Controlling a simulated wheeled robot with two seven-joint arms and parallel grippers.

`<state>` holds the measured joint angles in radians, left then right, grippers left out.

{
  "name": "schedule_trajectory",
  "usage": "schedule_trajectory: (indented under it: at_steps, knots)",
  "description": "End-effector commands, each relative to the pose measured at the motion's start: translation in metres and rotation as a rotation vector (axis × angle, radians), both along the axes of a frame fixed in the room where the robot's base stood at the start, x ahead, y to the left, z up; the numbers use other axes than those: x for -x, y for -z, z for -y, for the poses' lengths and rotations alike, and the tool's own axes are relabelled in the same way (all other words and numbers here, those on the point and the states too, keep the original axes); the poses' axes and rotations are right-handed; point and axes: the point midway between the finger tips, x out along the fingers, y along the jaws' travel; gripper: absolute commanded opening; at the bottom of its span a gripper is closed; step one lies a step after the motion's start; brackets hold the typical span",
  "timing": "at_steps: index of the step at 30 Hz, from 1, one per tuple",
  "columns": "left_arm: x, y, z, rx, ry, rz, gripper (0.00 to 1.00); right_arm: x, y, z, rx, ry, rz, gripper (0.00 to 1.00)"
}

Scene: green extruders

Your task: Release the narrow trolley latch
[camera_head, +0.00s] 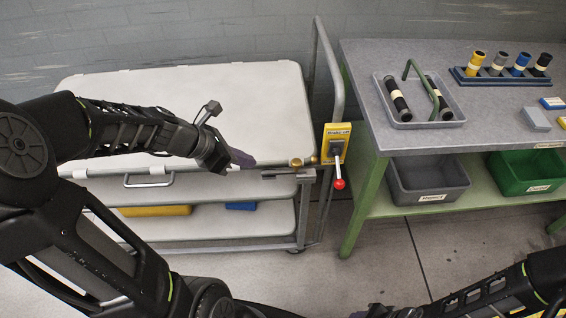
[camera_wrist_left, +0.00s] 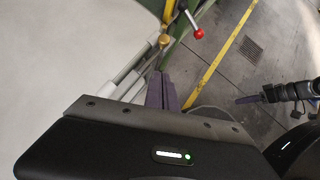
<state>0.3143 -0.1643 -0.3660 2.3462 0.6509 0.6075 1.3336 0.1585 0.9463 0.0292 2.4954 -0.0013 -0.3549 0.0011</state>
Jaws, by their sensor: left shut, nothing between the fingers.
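A white trolley (camera_head: 110,88) with several decks stands at the left. At its front right corner is a brass knob (camera_head: 296,162) by a grey metal bar, which looks like the latch; whether it is engaged I cannot tell. The knob also shows in the left wrist view (camera_wrist_left: 164,40). My left gripper (camera_head: 243,159) is shut and empty over the trolley's front edge, a little left of the knob and apart from it. Its purple fingers show in the left wrist view (camera_wrist_left: 161,91). My right gripper (camera_wrist_left: 245,99) shows small in the left wrist view, away from the trolley; its jaw state is unclear.
A yellow brake plate (camera_head: 337,142) with a red-ball lever (camera_head: 339,184) stands right of the knob. A green-framed bench (camera_head: 372,165) with a tray (camera_head: 450,95), grey bin (camera_head: 428,183) and green bin (camera_head: 525,172) is at the right. Open floor lies in front.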

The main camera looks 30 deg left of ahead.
Motion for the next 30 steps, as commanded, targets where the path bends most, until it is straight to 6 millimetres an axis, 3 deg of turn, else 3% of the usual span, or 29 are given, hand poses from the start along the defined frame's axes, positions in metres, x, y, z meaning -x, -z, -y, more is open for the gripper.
schedule_trajectory:
  at_steps: [8,14,27,30]
  knots:
    - [-0.001,0.003,0.001,-0.003,0.003,0.0,0.0,0.0,0.001,0.0,0.0,0.0,0.0,0.44]
    - [-0.01,0.016,0.006,-0.004,0.006,-0.001,0.0,0.0,0.008,0.0,0.0,0.0,0.0,0.44]
    - [-0.056,0.081,0.034,-0.005,0.007,-0.002,0.0,-0.001,0.041,0.0,0.0,0.001,0.003,0.44]
    - [-0.07,0.079,0.042,-0.006,0.007,0.0,0.0,-0.001,0.037,0.0,0.0,0.001,0.003,0.44]
